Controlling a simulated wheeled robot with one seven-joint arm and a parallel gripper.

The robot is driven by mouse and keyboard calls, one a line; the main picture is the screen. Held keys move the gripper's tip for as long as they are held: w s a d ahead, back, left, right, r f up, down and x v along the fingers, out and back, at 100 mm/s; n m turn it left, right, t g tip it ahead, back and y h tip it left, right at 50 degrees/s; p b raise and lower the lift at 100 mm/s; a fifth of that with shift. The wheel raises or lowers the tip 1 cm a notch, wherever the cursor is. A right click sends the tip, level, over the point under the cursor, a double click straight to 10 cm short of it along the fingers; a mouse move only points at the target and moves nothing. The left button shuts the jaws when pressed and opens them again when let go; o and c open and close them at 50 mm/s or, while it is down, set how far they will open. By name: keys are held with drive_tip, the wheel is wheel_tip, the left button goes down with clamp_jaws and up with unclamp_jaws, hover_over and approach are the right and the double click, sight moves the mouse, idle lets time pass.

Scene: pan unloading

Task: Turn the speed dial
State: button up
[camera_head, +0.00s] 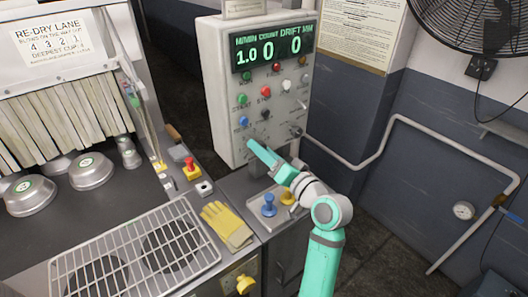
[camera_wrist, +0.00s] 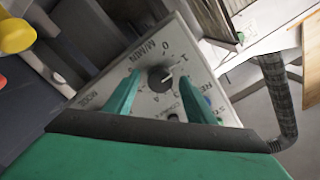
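The speed dial (camera_wrist: 161,78) is a small dark round knob on the pale control panel, with M/MIN, 0 and 1 printed around it. A light pointer mark on it points toward the 1. My gripper (camera_wrist: 158,100) is open in the wrist view, with one green finger on each side of the dial; I cannot tell whether they touch it. In the head view my gripper (camera_head: 254,147) is at the lower part of the control panel (camera_head: 219,90), and the dial is not clearly visible there. The display (camera_head: 272,53) reads 1.0 M/MIN, count 0, drift 0.
Coloured buttons (camera_head: 265,91) and a black knob sit above my gripper on the panel. Floor at the right is free.

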drive_tip(key=v, duration=1)
drive_tip(key=shift+s+d, duration=0.2)
drive_tip(key=shift+s, duration=0.15)
drive_tip(key=shift+w, duration=0.1)
